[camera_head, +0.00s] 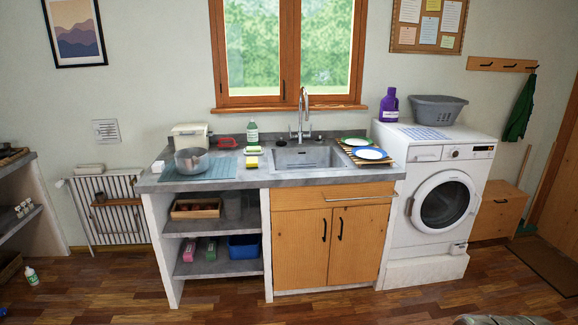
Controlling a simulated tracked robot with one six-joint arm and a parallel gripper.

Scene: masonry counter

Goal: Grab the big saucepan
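A grey metal saucepan (192,163) stands upright on a teal mat (222,168) at the left part of the stone counter. It is the only large pan I can make out on this counter. My gripper is not in view. A grey rounded shape at the bottom right edge is cut off and I cannot tell what it is.
A white box (189,130) stands behind the saucepan. Plates (371,154) lie beyond the sink. The wooden floor (240,299) before the counter is clear.

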